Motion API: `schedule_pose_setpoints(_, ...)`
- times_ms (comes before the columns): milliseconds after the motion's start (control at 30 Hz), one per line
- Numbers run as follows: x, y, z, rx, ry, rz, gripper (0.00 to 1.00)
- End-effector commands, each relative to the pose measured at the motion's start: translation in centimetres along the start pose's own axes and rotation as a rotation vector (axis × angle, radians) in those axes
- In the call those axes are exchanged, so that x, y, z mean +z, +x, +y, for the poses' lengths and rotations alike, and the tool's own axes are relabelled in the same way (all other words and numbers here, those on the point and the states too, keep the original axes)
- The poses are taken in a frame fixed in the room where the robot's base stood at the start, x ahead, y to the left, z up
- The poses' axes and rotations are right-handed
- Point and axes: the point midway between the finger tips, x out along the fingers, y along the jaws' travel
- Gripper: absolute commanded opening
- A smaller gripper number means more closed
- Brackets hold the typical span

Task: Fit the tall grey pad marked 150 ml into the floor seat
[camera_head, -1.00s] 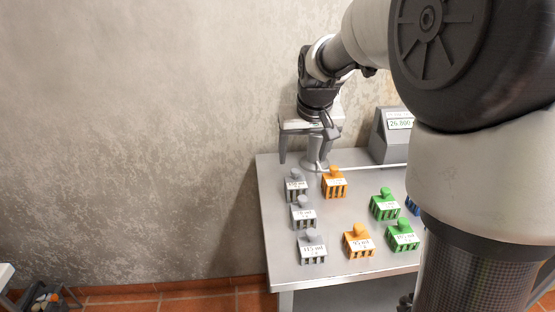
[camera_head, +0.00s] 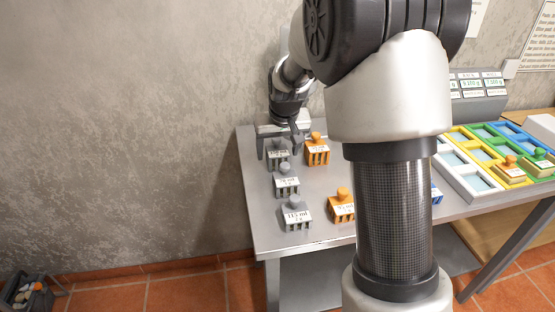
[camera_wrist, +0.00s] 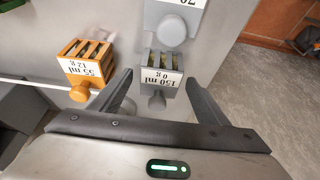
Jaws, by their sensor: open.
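The grey pad marked 150 ml (camera_wrist: 160,76) stands on the steel table with its round knob up. In the wrist view its label also reads 0 g. It shows in the head view (camera_head: 278,157) as the farthest of the grey pads, partly covered by my gripper. My gripper (camera_wrist: 159,78) is open, with one finger on each side of this pad and a gap visible on both sides. In the head view my gripper (camera_head: 277,146) is low over the table's far left corner. I cannot make out which place is the floor seat.
Another grey pad (camera_head: 287,182) and a grey 115 ml pad (camera_head: 296,214) stand nearer. An orange 55 ml pad (camera_wrist: 86,66) stands close beside. Another orange pad (camera_head: 341,206) is nearer. A tray with coloured compartments (camera_head: 462,181) lies right, holding orange and green pads. A bin (camera_head: 35,292) is on the floor.

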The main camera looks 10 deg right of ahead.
Motion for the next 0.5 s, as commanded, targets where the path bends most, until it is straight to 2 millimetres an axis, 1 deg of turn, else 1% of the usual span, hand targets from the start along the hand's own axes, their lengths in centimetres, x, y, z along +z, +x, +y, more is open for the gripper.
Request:
schedule_pose_setpoints(33,-0.03,0.28,0.01,0.000,0.000,0.001,0.69)
schedule_pose_setpoints(200,-0.08,0.21,0.01,0.000,0.000,0.002,0.69)
schedule_pose_setpoints(267,-0.08,0.21,0.00,0.000,0.000,0.002,0.60)
schedule_pose_setpoints(300,-0.07,0.20,0.00,0.000,0.000,0.002,0.54)
schedule_pose_setpoints(467,-0.07,0.20,0.01,0.000,0.000,0.002,0.27)
schedule_pose_setpoints(500,-0.08,0.19,0.01,0.000,0.000,0.002,0.25)
